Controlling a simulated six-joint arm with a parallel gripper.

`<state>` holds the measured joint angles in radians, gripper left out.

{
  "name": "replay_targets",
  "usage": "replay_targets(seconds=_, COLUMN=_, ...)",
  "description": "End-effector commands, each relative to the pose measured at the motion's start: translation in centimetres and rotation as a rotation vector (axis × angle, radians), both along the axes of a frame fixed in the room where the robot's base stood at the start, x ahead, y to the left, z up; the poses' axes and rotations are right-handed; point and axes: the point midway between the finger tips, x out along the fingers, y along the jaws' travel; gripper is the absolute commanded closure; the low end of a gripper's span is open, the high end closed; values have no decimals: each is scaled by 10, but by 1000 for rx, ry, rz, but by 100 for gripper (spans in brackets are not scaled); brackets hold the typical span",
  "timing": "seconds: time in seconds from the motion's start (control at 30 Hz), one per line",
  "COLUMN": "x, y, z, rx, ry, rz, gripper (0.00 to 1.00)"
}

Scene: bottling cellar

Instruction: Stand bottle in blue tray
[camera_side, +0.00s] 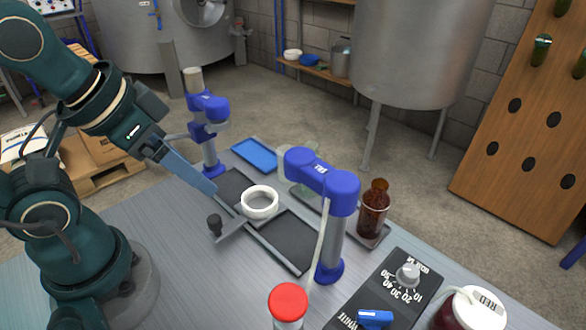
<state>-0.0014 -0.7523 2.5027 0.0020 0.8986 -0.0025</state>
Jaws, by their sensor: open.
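A brown glass bottle (373,212) stands upright on a grey tray (376,241) at the right of the table, just right of a blue-topped post. The blue tray (262,150) lies flat and looks empty at the table's far edge, between two blue-headed devices. My gripper (211,189) reaches in from the left with its long blue-grey finger pointing down and right. It is open, with nothing seen in it, left of the white ring and well away from the bottle. Its fingers overlap in this view, so the gap between them is hidden.
A blue-headed post (331,230) stands between my gripper and the bottle. Another blue device (207,125) stands left of the blue tray. A red-capped container (288,304), control box (385,295) and red jar (471,312) fill the front.

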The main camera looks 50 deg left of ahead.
Motion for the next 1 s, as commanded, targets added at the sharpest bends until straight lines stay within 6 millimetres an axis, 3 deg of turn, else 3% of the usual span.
replay_targets(seconds=0.47, x=-1, y=-1, z=0, rx=-27, ry=6, rz=38, gripper=25)
replay_targets(seconds=0.57, x=4, y=-11, z=12, rx=-129, ry=-10, rz=127, gripper=25)
replay_targets(seconds=0.87, x=38, y=-83, z=60, rx=-553, ry=156, rz=342, gripper=25)
replay_targets(seconds=1.0, x=51, y=-128, z=74, rx=-706, ry=318, rz=404, gripper=25)
